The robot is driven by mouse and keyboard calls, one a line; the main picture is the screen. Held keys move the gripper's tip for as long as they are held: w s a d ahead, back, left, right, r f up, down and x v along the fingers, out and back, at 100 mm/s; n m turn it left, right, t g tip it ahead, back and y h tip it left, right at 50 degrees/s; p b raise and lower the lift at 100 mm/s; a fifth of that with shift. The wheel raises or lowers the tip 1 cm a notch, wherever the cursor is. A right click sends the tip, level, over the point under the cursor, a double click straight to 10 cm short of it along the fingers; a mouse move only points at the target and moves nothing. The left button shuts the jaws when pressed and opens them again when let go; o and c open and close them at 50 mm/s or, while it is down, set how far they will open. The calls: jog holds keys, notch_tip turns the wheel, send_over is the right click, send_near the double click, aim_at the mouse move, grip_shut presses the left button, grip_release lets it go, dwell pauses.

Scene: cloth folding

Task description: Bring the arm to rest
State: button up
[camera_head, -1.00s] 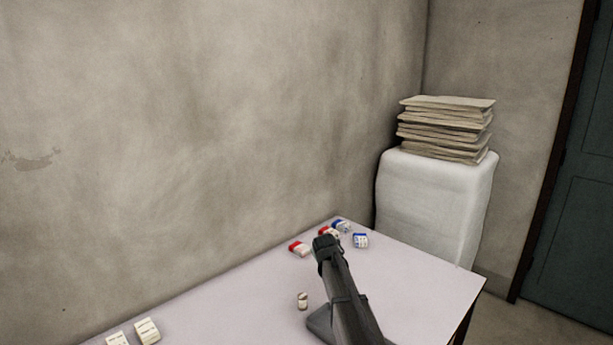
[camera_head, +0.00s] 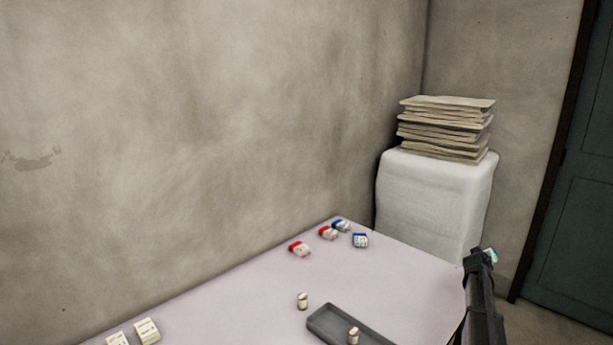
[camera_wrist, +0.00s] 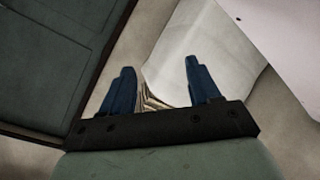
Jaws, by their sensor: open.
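My gripper (camera_wrist: 159,66) shows in the wrist view with its two blue fingers spread apart and nothing held between them. Beyond the fingers are the white covered block (camera_wrist: 200,55) and the dark green door (camera_wrist: 55,50). In the head view my dark arm reaches up from the lower right, over the table's right edge; the fingers cannot be made out there. A small pale teal patch shows by the arm's tip, too small to identify.
The pale table (camera_head: 240,290) holds a grey tray (camera_head: 318,320) with a small bottle (camera_head: 353,335) in it. Another small bottle (camera_head: 302,301) stands beside the tray. Red and blue-marked packs lie at the far corner. A paper stack (camera_head: 445,125) tops the white block.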

jog(key=s+d+f+m+g+h, duration=0.1)
jog(key=s+d, duration=0.4)
jog(key=d, duration=0.4)
jog(key=s+d+f+h, duration=0.1)
jog(key=s+d, duration=0.4)
jog(key=d, duration=0.4)
jog(key=s+f+m+g, duration=0.2)
jog(key=s+f, duration=0.4)
jog(key=f, duration=0.4)
jog(key=s+a+f+m+g+y, duration=0.1)
jog(key=s+a+f+g+y, duration=0.2)
jog(key=s+a+f, duration=0.75)
jog(key=s+a+f+m+g+y, duration=0.1)
jog(key=s+a+f+g+y, duration=0.2)
jog(key=a+f, duration=1.45)
jog(key=s+a+f+g+y, duration=0.2)
jog(key=s+a+f, duration=0.2)
jog(key=s+a, duration=0.65)
jog(key=s+a+f+g+y, duration=0.3)
jog(key=s+a, duration=0.4)
jog(key=a, duration=0.7)
jog(key=s+a+r+n+g, duration=0.1)
jog(key=s+a+n, duration=0.1)
jog(key=s+a, duration=0.4)
jog(key=s+a+r+n+g, duration=0.1)
jog(key=s+a, duration=0.5)
jog(key=s, duration=0.7)
jog(key=shift+s+a+r+n+g, duration=0.2)
jog(key=shift+a+n+g, duration=0.15)
jog(key=shift+n, duration=0.25)
